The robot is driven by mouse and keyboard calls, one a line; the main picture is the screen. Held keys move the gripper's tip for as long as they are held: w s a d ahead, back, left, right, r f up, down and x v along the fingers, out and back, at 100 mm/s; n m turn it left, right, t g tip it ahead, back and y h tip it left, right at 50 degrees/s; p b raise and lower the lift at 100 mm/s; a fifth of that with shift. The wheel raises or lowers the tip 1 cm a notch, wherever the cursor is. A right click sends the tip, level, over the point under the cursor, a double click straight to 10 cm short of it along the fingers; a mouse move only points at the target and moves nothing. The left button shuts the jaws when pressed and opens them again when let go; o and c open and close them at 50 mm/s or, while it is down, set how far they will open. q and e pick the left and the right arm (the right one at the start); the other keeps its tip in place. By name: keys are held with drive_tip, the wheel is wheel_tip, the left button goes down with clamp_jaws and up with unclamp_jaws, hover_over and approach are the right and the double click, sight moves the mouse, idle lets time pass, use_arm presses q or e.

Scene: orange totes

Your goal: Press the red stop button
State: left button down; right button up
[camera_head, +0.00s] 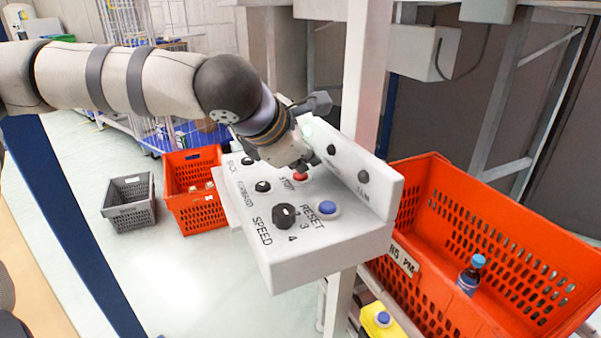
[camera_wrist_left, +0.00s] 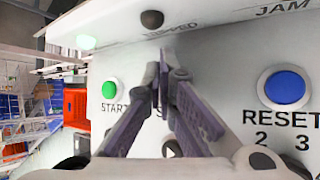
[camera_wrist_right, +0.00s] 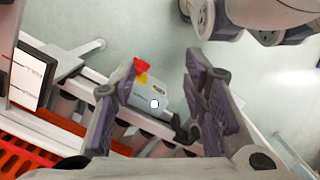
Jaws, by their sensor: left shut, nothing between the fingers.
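The red stop button (camera_head: 300,176) sits on the white control panel (camera_head: 330,250), beside its STOP label in the head view. My left gripper (camera_head: 300,162) reaches in from the left, with its fingertips right above the red button and partly covering it. I cannot tell whether they touch it. In the left wrist view the left gripper (camera_wrist_left: 165,58) has its fingers together with nothing between them, and the red button is hidden. My right gripper (camera_wrist_right: 156,78) shows only in its own wrist view, with its fingers apart.
The blue reset button (camera_head: 327,207) and black speed knob (camera_head: 285,215) are near the red button. The green start button (camera_wrist_left: 110,89) is left of the fingers. A raised back wall (camera_head: 384,195) and white post (camera_head: 366,80) stand behind. An orange tote (camera_head: 425,290) is right.

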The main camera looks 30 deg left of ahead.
sight(304, 176)
use_arm(q)
drive_tip(key=shift+f, duration=0.3)
drive_tip(key=shift+r, duration=0.1)
idle(0.3)
drive_tip(key=shift+r, duration=0.8)
drive_tip(key=shift+r, duration=2.55)
